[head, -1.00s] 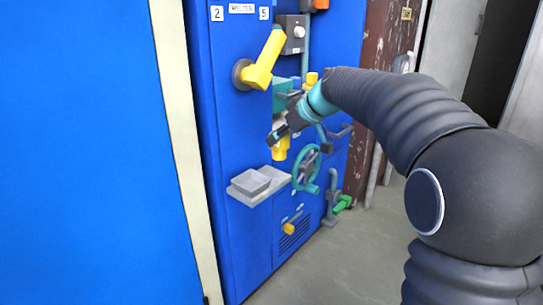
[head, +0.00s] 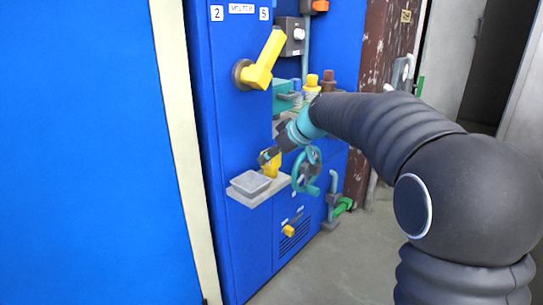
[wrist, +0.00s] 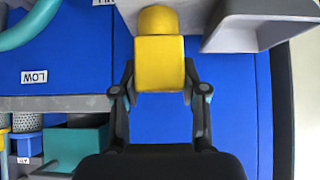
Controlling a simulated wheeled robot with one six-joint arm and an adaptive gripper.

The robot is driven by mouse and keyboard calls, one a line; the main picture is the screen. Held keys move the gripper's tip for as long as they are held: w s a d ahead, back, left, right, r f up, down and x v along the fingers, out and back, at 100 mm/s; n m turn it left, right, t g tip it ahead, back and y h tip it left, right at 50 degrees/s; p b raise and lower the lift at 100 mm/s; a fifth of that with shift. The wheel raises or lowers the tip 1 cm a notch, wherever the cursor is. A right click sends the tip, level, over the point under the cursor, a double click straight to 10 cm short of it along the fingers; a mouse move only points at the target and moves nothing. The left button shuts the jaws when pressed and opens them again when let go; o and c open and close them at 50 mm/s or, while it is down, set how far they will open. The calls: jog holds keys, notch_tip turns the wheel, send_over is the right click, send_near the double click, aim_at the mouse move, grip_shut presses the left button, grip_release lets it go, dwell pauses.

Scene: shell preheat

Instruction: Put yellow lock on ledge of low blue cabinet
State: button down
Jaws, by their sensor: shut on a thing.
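The yellow lock (head: 271,166) is in my gripper (head: 268,157), just above the right part of the grey ledge (head: 262,195) on the blue cabinet (head: 240,245). In the wrist view the lock (wrist: 160,62) is a yellow block with a rounded end, between the two fingers of my gripper (wrist: 159,78). The rounded end overlaps the grey ledge (wrist: 200,12) at the top of that picture. I cannot tell if the lock touches the ledge.
A grey tray (head: 249,183) takes up the ledge's left part. A teal handwheel (head: 303,175) is close right of the gripper. A large yellow lever (head: 262,66) is above. A teal box (head: 287,98) with coloured knobs is above the gripper.

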jog(key=c, duration=0.6)
grip_release()
jog(key=shift+r, duration=0.1)
jog(key=shift+r+p, duration=0.15)
jog(key=shift+p, duration=0.2)
jog(key=v, duration=1)
jog(key=s+d+f+m+h, duration=0.2)
jog(key=s+d+f+m, duration=0.1)
jog(key=s, duration=0.8)
jog(key=s+d+f+m+h, duration=0.2)
jog(key=s+d+f+m, duration=0.2)
jog(key=s, duration=0.7)
jog(key=s+d+f+m+h, duration=0.3)
jog(key=s+d+f, duration=0.3)
jog(key=s, duration=0.5)
jog(key=shift+s+d+f, duration=0.2)
jog(key=shift+d+f, duration=0.2)
jog(key=shift+f, duration=0.4)
